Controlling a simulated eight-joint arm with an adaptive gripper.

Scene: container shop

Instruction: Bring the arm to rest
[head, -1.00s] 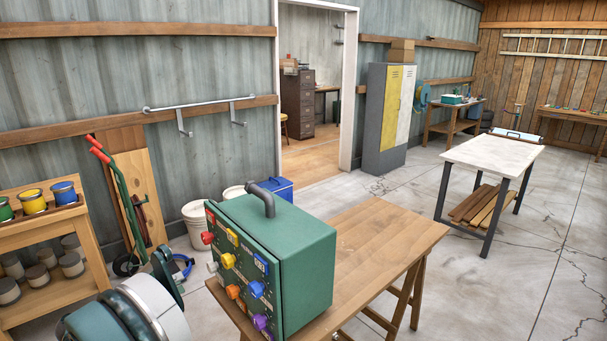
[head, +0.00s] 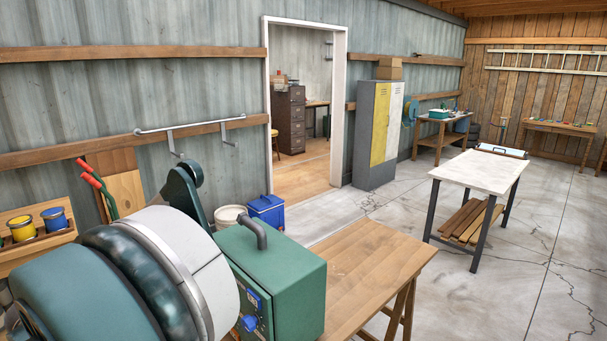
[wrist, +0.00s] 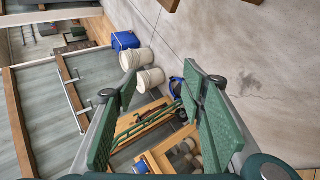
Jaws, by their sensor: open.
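My gripper (wrist: 163,115) shows in the wrist view with its two green ridged fingers wide apart and nothing between them. Beyond the gap, at a distance, are a green hand truck and white buckets (wrist: 150,80). In the head view my arm's large green and white links fill the lower left, and the gripper itself is not visible there.
A blue bin (head: 267,211) stands by the wall near the open doorway. A shelf with paint cans (head: 54,220) is partly hidden at the left. A white-topped table (head: 480,168) and a locker (head: 378,135) stand farther off. The concrete floor at right is clear.

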